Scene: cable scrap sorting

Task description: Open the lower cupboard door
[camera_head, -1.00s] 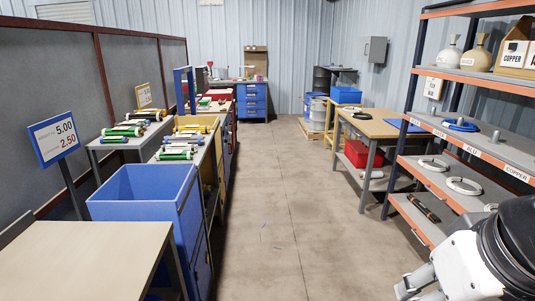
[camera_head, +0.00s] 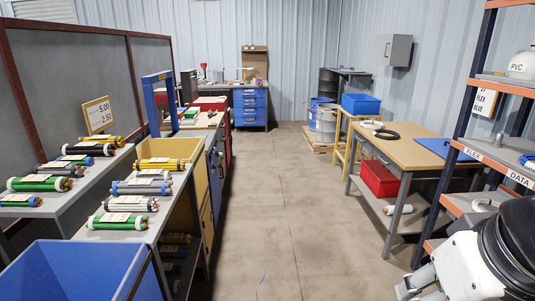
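A row of benches and cabinets runs along the left, with blue cabinet fronts (camera_head: 214,165) and a yellow front (camera_head: 206,228) facing the aisle at a steep angle. I cannot tell which of them is the lower cupboard door; no front looks clearly swung open. My arm fills the bottom right corner. A pale jointed part there (camera_head: 418,284) may be my gripper, cut by the frame edge; its fingers cannot be made out. It is far from the cabinet fronts and touches nothing visible.
The concrete aisle (camera_head: 265,200) ahead is clear. A blue bin (camera_head: 75,275) stands close at left, near benches with cable bundles. A wooden-topped table (camera_head: 415,150) with a red bin below and an orange-edged shelf stand on the right. A blue drawer unit (camera_head: 250,107) stands at the back.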

